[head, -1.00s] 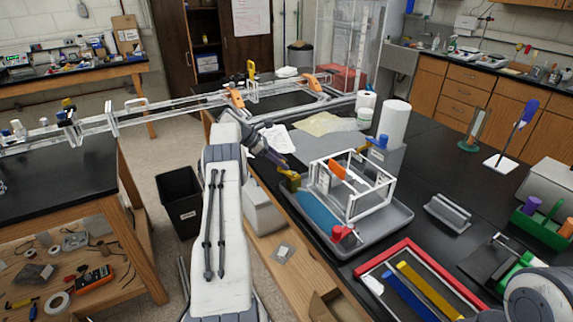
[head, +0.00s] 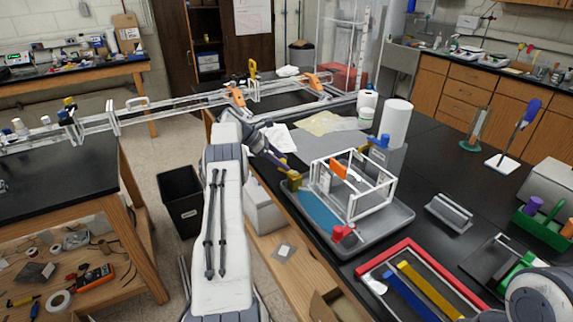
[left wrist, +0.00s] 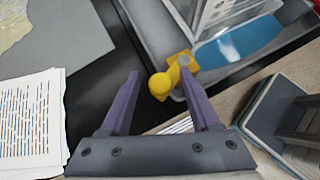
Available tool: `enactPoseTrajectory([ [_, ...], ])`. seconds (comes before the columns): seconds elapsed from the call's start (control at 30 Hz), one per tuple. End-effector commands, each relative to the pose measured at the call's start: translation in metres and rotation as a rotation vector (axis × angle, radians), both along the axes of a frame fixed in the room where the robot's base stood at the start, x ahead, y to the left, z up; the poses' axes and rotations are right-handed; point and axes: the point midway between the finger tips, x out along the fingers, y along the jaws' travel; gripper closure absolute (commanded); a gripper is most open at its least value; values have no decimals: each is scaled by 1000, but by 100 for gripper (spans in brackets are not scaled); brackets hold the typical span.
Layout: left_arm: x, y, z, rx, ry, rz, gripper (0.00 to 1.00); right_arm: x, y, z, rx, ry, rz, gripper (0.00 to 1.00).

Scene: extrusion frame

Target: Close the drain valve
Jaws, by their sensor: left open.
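My left gripper (head: 284,168) reaches down to the valve from the upper left. In the left wrist view its two purple fingers (left wrist: 159,78) are open, with the handle end between their tips. I cannot tell whether either finger touches it. My right gripper is not in view.
A white frame (head: 350,185) stands in the tray beside a blue patch (head: 319,212). A red fitting (head: 343,233) is at the tray's front. A white roll (head: 396,117) and papers (left wrist: 30,120) are nearby. A red-edged tray (head: 440,262) lies at front right.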

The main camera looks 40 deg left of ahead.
Motion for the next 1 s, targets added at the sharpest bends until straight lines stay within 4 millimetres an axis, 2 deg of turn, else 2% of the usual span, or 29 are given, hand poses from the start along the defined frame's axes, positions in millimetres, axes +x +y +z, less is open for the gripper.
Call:
enactPoseTrajectory([
  [0.17,-12,13,15,4,-3,2,37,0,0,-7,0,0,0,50],
  [0.3,-29,29,40,5,-3,3,37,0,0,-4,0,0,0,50],
  [0.33,-31,31,50,2,-2,1,37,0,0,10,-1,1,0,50],
  [0.43,-42,41,64,2,0,4,37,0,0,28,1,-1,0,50],
  [0.7,-50,47,72,-1,3,1,37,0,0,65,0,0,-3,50],
  [1.0,-55,51,73,1,2,1,37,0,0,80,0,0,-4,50],
])
